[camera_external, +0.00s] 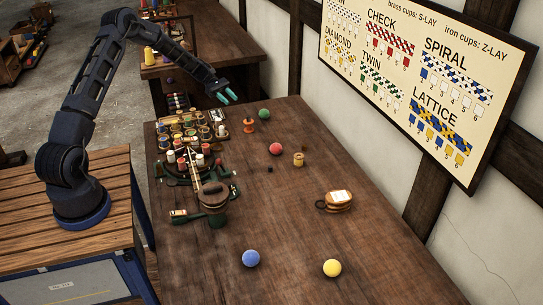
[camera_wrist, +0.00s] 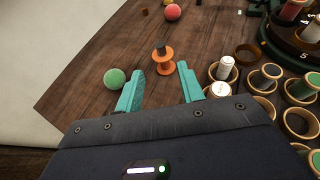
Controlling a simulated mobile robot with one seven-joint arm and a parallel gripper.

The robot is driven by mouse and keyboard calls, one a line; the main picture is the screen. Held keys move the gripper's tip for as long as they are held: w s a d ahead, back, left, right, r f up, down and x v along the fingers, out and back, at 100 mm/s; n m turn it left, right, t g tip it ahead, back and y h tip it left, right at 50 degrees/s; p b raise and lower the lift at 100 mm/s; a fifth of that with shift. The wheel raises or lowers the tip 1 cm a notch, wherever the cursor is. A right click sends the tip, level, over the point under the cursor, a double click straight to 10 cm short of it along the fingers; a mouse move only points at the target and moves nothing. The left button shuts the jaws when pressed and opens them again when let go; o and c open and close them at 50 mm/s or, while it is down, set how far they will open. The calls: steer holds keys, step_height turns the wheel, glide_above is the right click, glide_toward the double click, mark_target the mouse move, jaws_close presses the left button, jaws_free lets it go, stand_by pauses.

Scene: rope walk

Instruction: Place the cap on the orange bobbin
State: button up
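The orange bobbin (camera_external: 249,127) stands upright on the table near its far end; it also shows in the wrist view (camera_wrist: 162,67), with a dark piece at its top (camera_wrist: 161,48). I cannot tell whether that piece is a cap or part of the bobbin. My gripper (camera_external: 226,97) is above the far end of the table. In the wrist view its teal fingers (camera_wrist: 160,90) are apart with nothing between them, and the bobbin appears beyond their tips. A small dark piece (camera_external: 269,170) lies on the table; I cannot tell whether it is the cap.
A green ball (camera_external: 264,114) is near the bobbin. A red ball (camera_external: 275,148) and a yellowish bobbin (camera_external: 298,159) stand farther along. Bobbins in ring holders (camera_wrist: 265,78) crowd one side. The table's near part has blue (camera_external: 251,258) and yellow (camera_external: 332,267) balls with clear wood between.

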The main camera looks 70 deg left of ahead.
steer(key=shift+r, duration=0.1)
steer(key=s+d+r+m+g+y, duration=0.2)
steer(key=d+r+m+g, duration=0.15)
steer(key=d+r, duration=0.65)
steer(key=s+d+r+m+g+y, duration=0.2)
steer(key=d+r+m, duration=0.45)
steer(key=d, duration=0.65)
steer(key=s+d+r+m+y, duration=0.4)
steer(key=s+d+r, duration=0.7)
steer(key=s+d, duration=0.15)
steer(key=s+d+m+t+y, duration=0.1)
steer(key=s+d+m, duration=0.1)
steer(key=s, duration=0.6)
steer(key=s+d+r+m+t+y, duration=0.1)
steer(key=s+d+m, duration=0.2)
steer(key=s, duration=0.5)
steer(key=s+d+r+m+t+y, duration=0.1)
steer(key=s+d+m, duration=0.2)
steer(key=s+m, duration=0.2)
steer(key=s, duration=0.3)
steer(key=shift+d+y, duration=0.15)
steer(key=shift+y, duration=0.15)
steer(key=shift+o, duration=0.4)
